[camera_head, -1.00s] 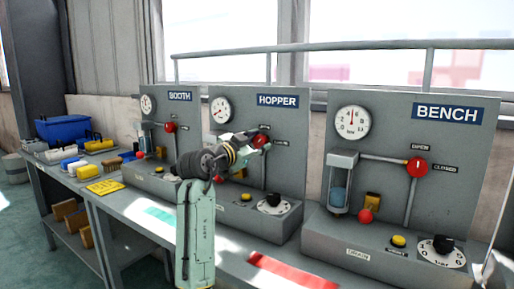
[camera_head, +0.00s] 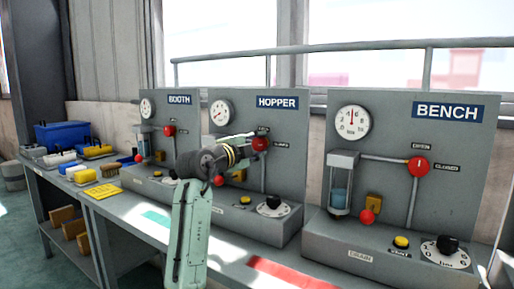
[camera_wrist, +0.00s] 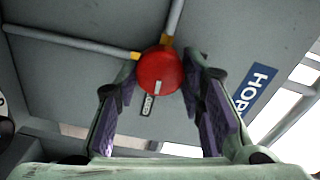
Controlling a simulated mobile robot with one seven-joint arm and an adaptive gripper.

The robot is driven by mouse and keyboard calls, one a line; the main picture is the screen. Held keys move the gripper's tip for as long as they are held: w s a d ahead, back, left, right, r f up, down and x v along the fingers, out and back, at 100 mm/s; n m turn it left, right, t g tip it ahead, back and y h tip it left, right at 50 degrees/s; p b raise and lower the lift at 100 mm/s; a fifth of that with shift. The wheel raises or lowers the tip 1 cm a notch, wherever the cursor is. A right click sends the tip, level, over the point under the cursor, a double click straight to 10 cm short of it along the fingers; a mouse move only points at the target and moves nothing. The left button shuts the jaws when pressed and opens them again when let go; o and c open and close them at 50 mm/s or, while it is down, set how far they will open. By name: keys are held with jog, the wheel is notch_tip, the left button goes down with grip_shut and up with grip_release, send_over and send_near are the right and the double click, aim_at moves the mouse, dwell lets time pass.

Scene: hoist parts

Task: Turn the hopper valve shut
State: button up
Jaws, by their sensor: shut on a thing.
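The hopper valve has a round red knob, seen in the head view (camera_head: 260,143) on the panel under the HOPPER sign (camera_head: 277,103). In the wrist view the knob (camera_wrist: 160,70) sits between my gripper's two fingertips (camera_wrist: 162,88). My gripper, also in the head view (camera_head: 246,150), is shut on the knob. The knob's short white mark points down in the wrist picture, toward a small label (camera_wrist: 148,104) that by its place is the CLOSED one. The OPEN label is hidden in the wrist view, where the right finger stands.
The BENCH panel (camera_head: 470,150) stands to the right, its own red knob (camera_head: 418,167) marked toward OPEN. The BOOTH panel (camera_head: 160,110) is to the left. The hopper's black dial (camera_head: 272,203) and yellow button (camera_head: 245,199) lie below. A blue bin (camera_head: 62,135) stands far left.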

jog(key=shift+m, duration=0.5)
jog(key=o, duration=1.1)
jog(key=shift+o, duration=0.2)
jog(key=v, duration=1.2)
